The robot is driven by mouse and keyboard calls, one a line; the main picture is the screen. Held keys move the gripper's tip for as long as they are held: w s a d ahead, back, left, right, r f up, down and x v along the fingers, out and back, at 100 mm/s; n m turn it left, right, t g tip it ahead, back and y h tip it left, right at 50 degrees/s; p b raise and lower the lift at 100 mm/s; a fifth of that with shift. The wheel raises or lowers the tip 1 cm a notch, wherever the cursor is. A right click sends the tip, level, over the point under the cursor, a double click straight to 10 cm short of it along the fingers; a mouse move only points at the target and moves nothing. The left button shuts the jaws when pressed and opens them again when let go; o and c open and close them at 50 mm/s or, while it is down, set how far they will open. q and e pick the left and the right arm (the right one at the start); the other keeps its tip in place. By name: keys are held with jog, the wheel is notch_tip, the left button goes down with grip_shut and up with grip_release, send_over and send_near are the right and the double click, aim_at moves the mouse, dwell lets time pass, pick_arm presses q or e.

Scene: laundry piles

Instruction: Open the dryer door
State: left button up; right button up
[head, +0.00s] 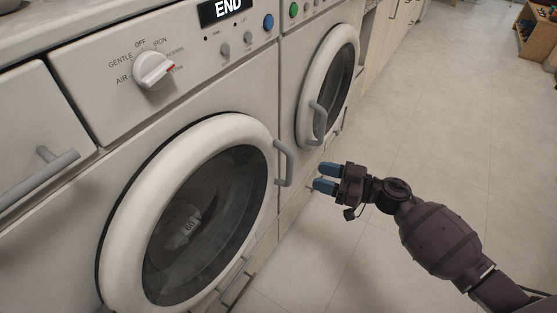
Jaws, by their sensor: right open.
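The near machine has a round white door (137,227) with dark glass and looks shut. Its display (222,10) reads "END", and its dial is marked with words such as "AIR", "GENTLE" and "IRON". A grey bar handle (288,163) sits on the right rim of this door. Something pale shows dimly behind the glass. My right gripper (324,177) is open and empty, with blue fingertips pointing left. In the picture it is a little right of the handle and apart from it. My left gripper is not in view.
A second machine with a round door (304,91) and its own handle (318,121) stands just beyond, also shut. A drawer handle (44,168) sticks out at left. Tiled floor (420,120) is clear at right. A wooden shelf unit (537,38) stands far right.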

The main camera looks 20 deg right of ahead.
jog(key=b, duration=0.2)
send_over(288, 187)
jog(key=shift+w+d, duration=0.15)
jog(key=shift+w, duration=0.3)
jog(key=shift+w+a+r, duration=0.1)
jog(key=shift+w+a, duration=0.4)
jog(key=shift+s, duration=0.1)
grip_shut()
